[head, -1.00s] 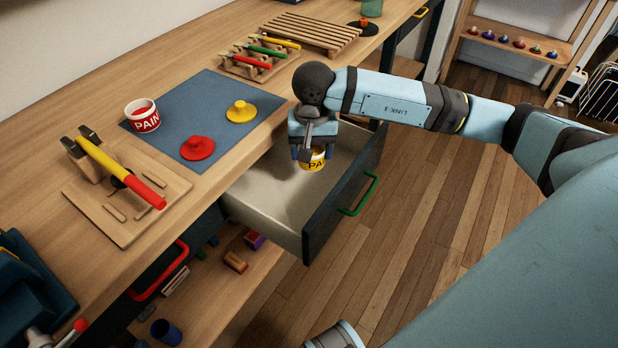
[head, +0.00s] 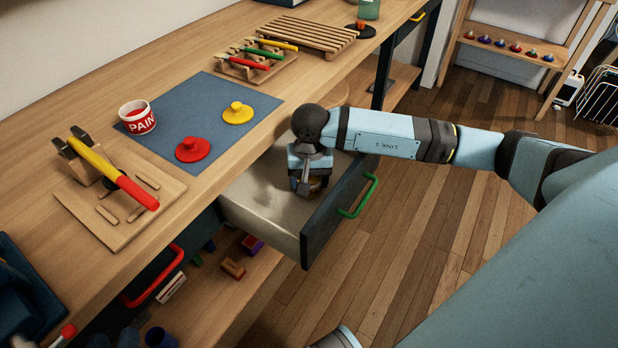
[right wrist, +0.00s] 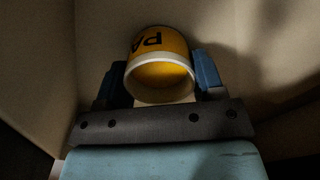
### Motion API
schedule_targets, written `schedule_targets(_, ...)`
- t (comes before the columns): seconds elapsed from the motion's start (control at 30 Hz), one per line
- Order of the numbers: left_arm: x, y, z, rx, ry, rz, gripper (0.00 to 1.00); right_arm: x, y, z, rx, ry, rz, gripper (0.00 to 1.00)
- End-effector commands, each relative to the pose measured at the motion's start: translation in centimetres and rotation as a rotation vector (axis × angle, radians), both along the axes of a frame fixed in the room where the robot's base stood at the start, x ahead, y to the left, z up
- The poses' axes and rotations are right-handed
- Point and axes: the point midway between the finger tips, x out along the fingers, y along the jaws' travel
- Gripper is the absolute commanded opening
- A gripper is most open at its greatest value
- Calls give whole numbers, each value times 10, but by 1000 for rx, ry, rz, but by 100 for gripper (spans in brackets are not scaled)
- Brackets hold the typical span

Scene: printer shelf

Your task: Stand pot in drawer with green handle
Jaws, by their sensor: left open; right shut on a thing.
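The yellow pot (right wrist: 172,43) with a pale rim and dark lettering is between the two blue fingers of my right gripper (right wrist: 160,78) in the right wrist view. In the head view my right gripper (head: 307,184) is down inside the open drawer (head: 258,210) and hides most of the pot. The pot looks upright, with its mouth toward the wrist camera. I cannot tell whether it touches the drawer floor. The green handle (head: 358,197) is on the drawer's dark front. My left gripper is not visible.
On the bench, a blue mat (head: 205,88) holds a red paint pot (head: 138,122), a red lid (head: 193,149) and a yellow lid (head: 237,113). A wooden tool holder (head: 125,215) stands near the left. A red handle (head: 153,277) is below. The drawer's front wall stands close beside my right gripper.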

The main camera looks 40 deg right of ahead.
Motion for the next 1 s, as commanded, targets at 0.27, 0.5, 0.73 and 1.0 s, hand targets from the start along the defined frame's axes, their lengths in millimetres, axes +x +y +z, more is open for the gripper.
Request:
schedule_targets(0.27, 2, -1, 2, -6, -16, -4, 43, 0, 0, -2, 0, 0, 0, 88)
schedule_targets(0.5, 3, -1, 5, -5, -20, -4, 43, 0, 0, -1, 0, 0, 0, 88)
schedule_targets(0.73, 1, 3, -5, 33, 33, 0, 43, 1, -1, 28, 0, -4, 1, 88)
schedule_targets(1.0, -10, 16, -36, 102, 160, 22, 43, 0, -2, 87, -1, -4, 1, 88)
